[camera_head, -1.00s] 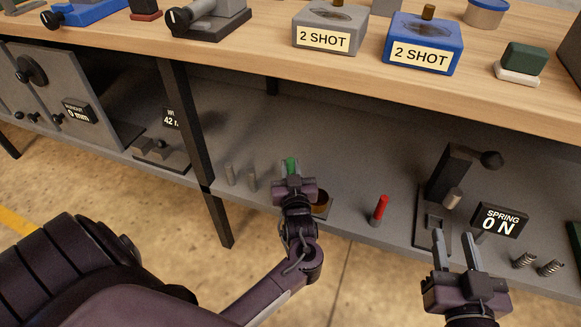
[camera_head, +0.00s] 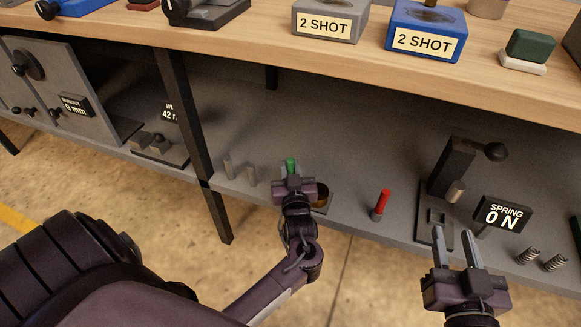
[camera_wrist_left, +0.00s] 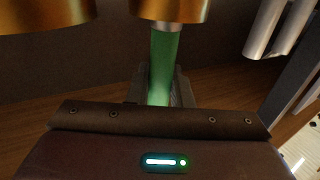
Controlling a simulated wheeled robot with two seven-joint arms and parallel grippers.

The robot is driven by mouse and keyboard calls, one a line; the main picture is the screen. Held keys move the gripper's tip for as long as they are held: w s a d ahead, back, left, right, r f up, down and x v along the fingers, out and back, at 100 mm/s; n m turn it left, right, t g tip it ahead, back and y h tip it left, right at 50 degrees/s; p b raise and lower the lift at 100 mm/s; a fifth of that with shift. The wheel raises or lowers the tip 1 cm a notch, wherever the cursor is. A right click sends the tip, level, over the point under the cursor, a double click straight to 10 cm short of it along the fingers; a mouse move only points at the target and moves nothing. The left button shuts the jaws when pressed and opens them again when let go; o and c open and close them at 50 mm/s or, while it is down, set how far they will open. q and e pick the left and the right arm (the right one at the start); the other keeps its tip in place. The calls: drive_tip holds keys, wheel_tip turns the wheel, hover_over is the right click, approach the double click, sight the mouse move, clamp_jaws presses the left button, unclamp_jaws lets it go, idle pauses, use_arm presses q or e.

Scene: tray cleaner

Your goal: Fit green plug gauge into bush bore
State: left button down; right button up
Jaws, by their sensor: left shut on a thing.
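My left gripper (camera_head: 292,176) is shut on the green plug gauge (camera_head: 291,166), over the lower shelf. The gauge also shows between the fingers in the left wrist view (camera_wrist_left: 163,62). A brass-coloured round part (camera_wrist_left: 170,8) meets its far end there; I cannot tell whether it belongs to the gauge. The bush (camera_head: 322,194), brown-gold in a grey block, is just right of the gripper and partly hidden by it. Another brass-coloured round part (camera_wrist_left: 45,14) shows at the wrist view's upper left. My right gripper (camera_head: 453,238) is open and empty at the lower right.
A red plug (camera_head: 382,203) stands right of the bush. Two grey pins (camera_head: 240,171) stand to the left. A lever press (camera_head: 452,172), a SPRING 0 N display (camera_head: 502,214) and springs (camera_head: 540,260) are at the right. A dark table leg (camera_head: 190,125) stands at the left.

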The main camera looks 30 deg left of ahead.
use_arm(q)
drive_tip(key=shift+f+b, duration=0.35)
drive_tip(key=shift+f, duration=0.2)
drive_tip(key=c, duration=1.2)
unclamp_jaws()
drive_tip(key=p+v, duration=0.2)
drive_tip(key=v, duration=0.5)
drive_tip(key=shift+s+d, duration=0.25)
drive_tip(key=shift+s, duration=0.05)
